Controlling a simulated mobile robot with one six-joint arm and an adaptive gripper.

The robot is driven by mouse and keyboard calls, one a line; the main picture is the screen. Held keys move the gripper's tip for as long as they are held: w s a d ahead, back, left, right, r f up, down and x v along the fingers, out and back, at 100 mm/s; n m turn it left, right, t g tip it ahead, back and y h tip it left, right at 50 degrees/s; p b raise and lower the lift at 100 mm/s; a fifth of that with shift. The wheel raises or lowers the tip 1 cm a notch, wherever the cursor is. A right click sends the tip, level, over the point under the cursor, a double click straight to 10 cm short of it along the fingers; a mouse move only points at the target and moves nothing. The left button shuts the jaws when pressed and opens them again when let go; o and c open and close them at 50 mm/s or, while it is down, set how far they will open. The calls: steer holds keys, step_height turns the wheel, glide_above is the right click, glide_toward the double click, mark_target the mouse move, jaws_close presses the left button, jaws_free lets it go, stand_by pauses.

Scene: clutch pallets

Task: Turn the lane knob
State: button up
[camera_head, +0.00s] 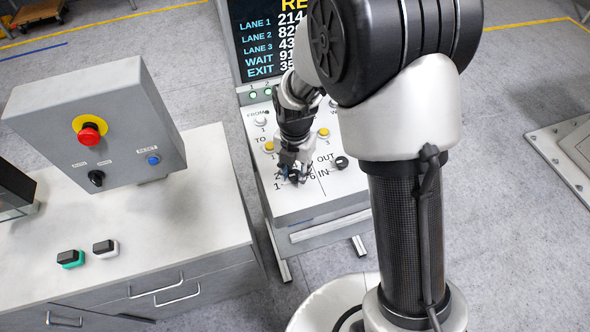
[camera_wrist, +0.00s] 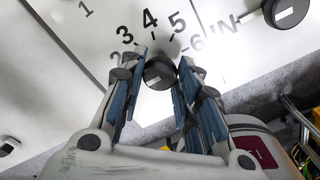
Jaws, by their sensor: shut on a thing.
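The lane knob (camera_wrist: 159,73) is a round black knob on the white sloped panel (camera_head: 327,187). A ring of printed numbers around it shows 2 to 6 near it, with a 1 farther left in the wrist view. My gripper (camera_wrist: 160,66) has its two blue-padded fingers on either side of the knob and is shut on it. In the head view my gripper (camera_head: 294,174) reaches down to the panel's lower left part and hides most of the knob.
A black IN/OUT knob (camera_head: 341,162) sits close to the right of my gripper. Yellow buttons (camera_head: 323,133) are above it. A dark lane display (camera_head: 262,40) stands behind the panel. A grey box with a red emergency button (camera_head: 89,133) stands on the left cabinet.

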mark_target(295, 174)
steer(key=o, duration=1.1)
step_height(295, 174, up, 12)
stand_by(0.5)
